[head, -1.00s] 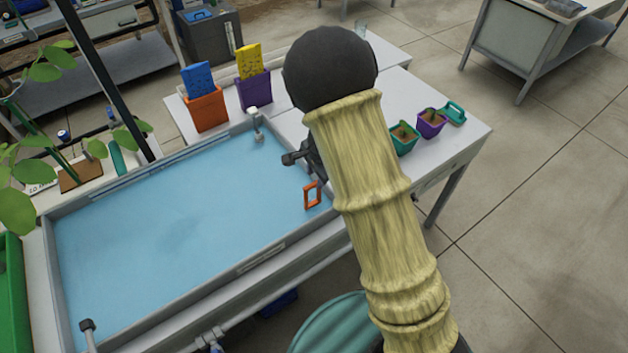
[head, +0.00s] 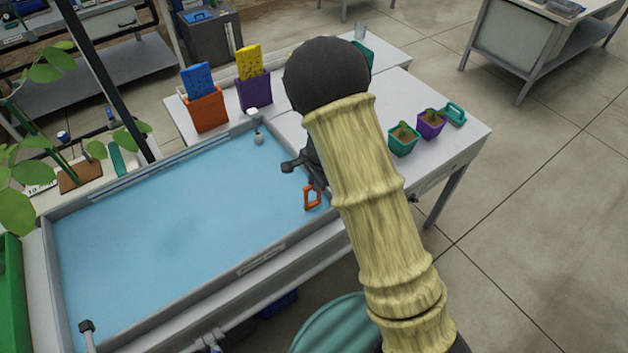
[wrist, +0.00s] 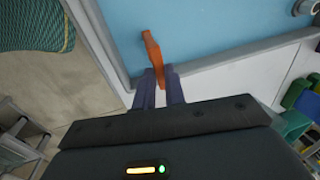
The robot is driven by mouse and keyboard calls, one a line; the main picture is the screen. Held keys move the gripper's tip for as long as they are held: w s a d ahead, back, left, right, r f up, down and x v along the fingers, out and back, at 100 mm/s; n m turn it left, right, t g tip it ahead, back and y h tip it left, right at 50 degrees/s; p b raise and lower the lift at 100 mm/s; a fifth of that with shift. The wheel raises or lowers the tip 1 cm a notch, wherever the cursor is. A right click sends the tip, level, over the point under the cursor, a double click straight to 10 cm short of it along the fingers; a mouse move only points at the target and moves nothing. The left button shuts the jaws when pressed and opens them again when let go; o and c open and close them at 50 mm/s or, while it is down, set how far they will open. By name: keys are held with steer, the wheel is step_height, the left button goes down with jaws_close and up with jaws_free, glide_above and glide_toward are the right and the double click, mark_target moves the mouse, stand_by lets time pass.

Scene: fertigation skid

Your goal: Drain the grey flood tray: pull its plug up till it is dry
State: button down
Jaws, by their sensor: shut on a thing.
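The grey flood tray (head: 240,268) holds a broad sheet of blue water. An orange plug handle (head: 312,198) stands at the tray's right end, near the front corner. In the wrist view the orange handle (wrist: 152,52) reaches from between my fingertips out over the water. My gripper (wrist: 158,80) is shut on it. In the head view my arm covers most of the gripper. The drain beneath the handle and the plug's lower part cannot be made out.
An orange holder (head: 206,110) and a purple holder (head: 254,93) stand behind the tray. Small pots, one teal (head: 403,140) and one purple (head: 430,124), stand on the white table to the right. A teal round object (head: 335,325) is at the front.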

steer(key=shift+r+p, duration=1.4)
steer(key=shift+r, duration=0.3)
steer(key=shift+w, duration=0.1)
steer(key=c, duration=1.8)
jaws_free()
steer(key=o, duration=0.3)
steer(key=shift+r, duration=0.1)
steer(key=shift+o, duration=0.2)
